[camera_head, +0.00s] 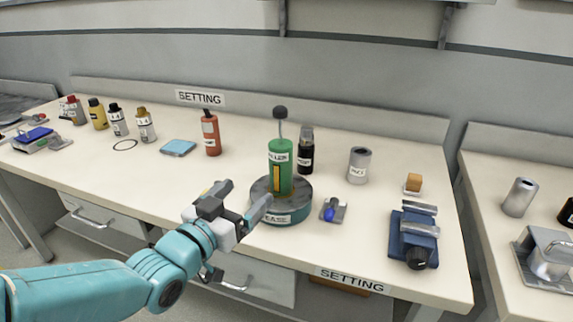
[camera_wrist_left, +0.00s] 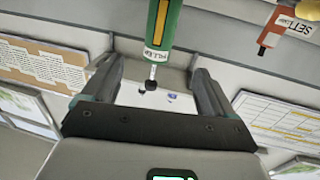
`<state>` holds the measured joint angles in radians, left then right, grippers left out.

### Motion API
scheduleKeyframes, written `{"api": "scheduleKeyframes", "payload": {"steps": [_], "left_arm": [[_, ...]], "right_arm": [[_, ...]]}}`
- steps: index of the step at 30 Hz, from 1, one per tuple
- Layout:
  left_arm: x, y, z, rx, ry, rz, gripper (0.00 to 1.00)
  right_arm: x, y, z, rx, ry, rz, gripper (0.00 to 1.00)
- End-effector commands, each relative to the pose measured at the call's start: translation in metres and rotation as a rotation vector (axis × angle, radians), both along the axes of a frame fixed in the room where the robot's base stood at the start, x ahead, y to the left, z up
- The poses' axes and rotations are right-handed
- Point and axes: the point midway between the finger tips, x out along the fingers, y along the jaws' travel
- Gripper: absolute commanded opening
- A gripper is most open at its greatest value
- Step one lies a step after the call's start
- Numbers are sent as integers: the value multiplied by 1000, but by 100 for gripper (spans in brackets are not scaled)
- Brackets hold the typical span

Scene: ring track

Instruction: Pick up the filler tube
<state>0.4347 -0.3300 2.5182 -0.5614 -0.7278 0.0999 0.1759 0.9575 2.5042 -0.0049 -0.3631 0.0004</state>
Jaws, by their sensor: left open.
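The filler tube (camera_head: 280,160) is green with a yellow stripe, a label and a dark-tipped thin top. It stands upright on a round grey-teal base (camera_head: 286,218) on the bench. My left gripper (camera_head: 247,197) is open and empty, at the left front of the base, with one finger overlapping the base's left side in the picture. In the left wrist view the tube (camera_wrist_left: 163,22) appears upside down, beyond the open fingers (camera_wrist_left: 157,75) and roughly in line with the gap. I cannot tell the exact distance. My right gripper is not in view.
A dark bottle (camera_head: 306,153) stands close behind the tube. A red bottle (camera_head: 211,134) is to the left and a grey can (camera_head: 359,165) to the right. A small blue-tipped part (camera_head: 331,211) and a blue vise (camera_head: 413,240) lie to the right. The left front of the bench is clear.

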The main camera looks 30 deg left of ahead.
Motion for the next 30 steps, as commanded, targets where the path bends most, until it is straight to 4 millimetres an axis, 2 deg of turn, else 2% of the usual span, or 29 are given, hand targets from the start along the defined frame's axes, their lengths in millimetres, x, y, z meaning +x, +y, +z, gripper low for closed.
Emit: {"api": "scheduleKeyframes", "payload": {"steps": [4,12,14,21,30], "left_arm": [[2,0,5,-2,6,-4,87],[20,2,9,-6,9,0,87],[36,2,0,-2,3,-2,87],[88,6,0,0,1,-2,87],[121,7,-1,-1,2,-2,87]], "right_arm": [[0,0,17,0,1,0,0],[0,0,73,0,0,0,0],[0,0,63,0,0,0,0],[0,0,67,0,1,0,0],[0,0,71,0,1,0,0]]}}
